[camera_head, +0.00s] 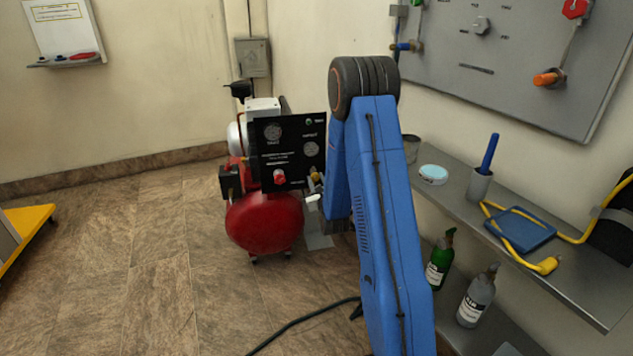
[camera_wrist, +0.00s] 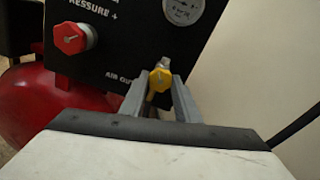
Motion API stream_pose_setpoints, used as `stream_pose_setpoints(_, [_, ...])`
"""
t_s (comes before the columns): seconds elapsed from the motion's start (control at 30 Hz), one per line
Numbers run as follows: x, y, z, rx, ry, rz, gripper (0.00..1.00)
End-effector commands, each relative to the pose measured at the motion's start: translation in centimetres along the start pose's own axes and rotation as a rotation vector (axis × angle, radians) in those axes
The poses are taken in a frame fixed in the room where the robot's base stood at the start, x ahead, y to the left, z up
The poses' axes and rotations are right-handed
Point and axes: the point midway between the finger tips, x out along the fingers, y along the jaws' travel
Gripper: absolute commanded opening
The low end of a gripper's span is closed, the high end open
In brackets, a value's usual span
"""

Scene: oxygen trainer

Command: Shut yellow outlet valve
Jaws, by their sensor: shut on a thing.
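The yellow outlet valve (camera_wrist: 159,80) sits at the lower right of the compressor's black panel, by the "AIR OUT" lettering in the wrist view. My gripper (camera_wrist: 161,88) has its two grey fingers on either side of the yellow handle and is shut on it. The handle points downward between the fingers. In the head view the yellow valve (camera_head: 316,177) is small at the panel's right edge, beside my blue arm. The black panel (camera_head: 290,130) carries gauges and a red knob (camera_head: 279,177), which also shows in the wrist view (camera_wrist: 72,38).
The red compressor tank (camera_head: 264,222) stands below the panel on the tiled floor. A grey shelf (camera_head: 460,205) on the right holds a cup and a blue tray, with bottles below. A black cable (camera_head: 300,322) lies on the floor.

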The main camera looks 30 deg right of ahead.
Motion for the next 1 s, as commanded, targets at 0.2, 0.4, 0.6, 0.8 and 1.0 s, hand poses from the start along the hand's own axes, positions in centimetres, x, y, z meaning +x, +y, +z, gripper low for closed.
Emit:
stream_pose_setpoints(0.2, [-0.13, 0.00, -0.28, 0.077, 0.006, -0.001, 0.06])
stream_pose_setpoints(0.4, [-0.14, 0.02, -0.29, 0.105, 0.007, -0.001, 0.06])
stream_pose_setpoints(0.6, [-0.14, 0.03, -0.30, 0.109, 0.007, -0.001, 0.06])
stream_pose_setpoints(0.8, [-0.15, 0.03, -0.31, 0.108, 0.007, -0.001, 0.31])
stream_pose_setpoints(1.0, [-0.09, 0.04, -0.19, 0.108, 0.005, 0.000, 0.47])
